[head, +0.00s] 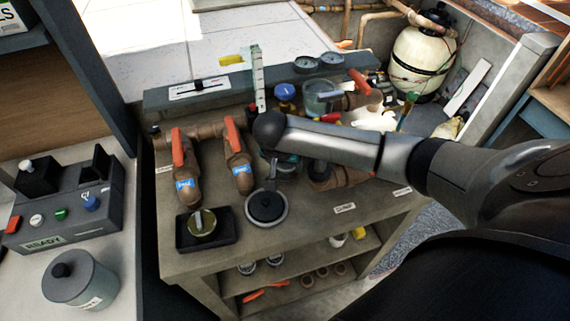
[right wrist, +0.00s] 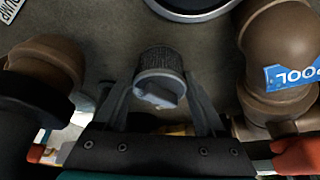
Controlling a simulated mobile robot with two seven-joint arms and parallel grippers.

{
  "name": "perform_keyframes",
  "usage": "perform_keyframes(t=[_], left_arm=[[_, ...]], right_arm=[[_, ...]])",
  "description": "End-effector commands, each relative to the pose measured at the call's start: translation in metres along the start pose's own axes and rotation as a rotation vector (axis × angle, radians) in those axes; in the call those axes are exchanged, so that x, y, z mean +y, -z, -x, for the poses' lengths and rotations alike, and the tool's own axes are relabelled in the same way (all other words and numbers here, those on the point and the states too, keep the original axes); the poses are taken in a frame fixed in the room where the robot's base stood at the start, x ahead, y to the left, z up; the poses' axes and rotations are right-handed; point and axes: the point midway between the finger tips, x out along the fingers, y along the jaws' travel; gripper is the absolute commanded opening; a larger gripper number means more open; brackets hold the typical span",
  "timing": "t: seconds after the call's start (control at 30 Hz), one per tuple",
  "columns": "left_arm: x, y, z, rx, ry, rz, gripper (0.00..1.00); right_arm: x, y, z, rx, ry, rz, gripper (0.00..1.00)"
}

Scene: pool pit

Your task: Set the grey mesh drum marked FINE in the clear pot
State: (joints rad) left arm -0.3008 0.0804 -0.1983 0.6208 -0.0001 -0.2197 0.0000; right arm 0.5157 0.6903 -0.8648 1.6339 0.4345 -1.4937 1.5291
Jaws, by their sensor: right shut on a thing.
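My right gripper (right wrist: 160,88) is shut on a small grey mesh drum (right wrist: 160,73), seen between its fingers in the right wrist view. No FINE marking can be read on it. In the head view my right gripper (head: 271,182) points down over the bench, just behind a round black lid; the drum cannot be made out clearly there. The clear pot (head: 319,96) stands farther back, partly behind my right arm, with brown pipework at its right. Its inside cannot be seen well. My left gripper is not in view.
The black lid (head: 267,208) with a pale rim lies on the bench (head: 315,222). A black tray (head: 185,243) holds a brass-coloured round part. Brown pipes with orange-handled valves (head: 238,165) stand left of the gripper. A grey canister (head: 82,282) and control box (head: 62,210) are far left.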

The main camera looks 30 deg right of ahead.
Motion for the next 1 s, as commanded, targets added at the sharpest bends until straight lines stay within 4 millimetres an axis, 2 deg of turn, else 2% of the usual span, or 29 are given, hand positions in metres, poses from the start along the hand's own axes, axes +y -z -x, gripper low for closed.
perform_keyframes(t=[0.33,0.37,0.57,0.87,1.0], left_arm=[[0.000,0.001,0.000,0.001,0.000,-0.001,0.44],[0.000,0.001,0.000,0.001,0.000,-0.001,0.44],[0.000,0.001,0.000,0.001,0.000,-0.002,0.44],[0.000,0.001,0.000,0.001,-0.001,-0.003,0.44],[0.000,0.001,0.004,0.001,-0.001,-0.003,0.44]], right_arm=[[-0.001,-0.002,-0.002,-0.001,0.001,-0.001,0.17],[-0.001,-0.001,-0.002,-0.001,0.001,-0.001,0.76],[0.000,-0.001,-0.002,0.000,0.001,0.000,0.99],[0.000,0.000,0.000,0.001,0.001,0.000,1.00],[-0.001,0.001,0.014,0.000,0.003,0.000,1.00]])
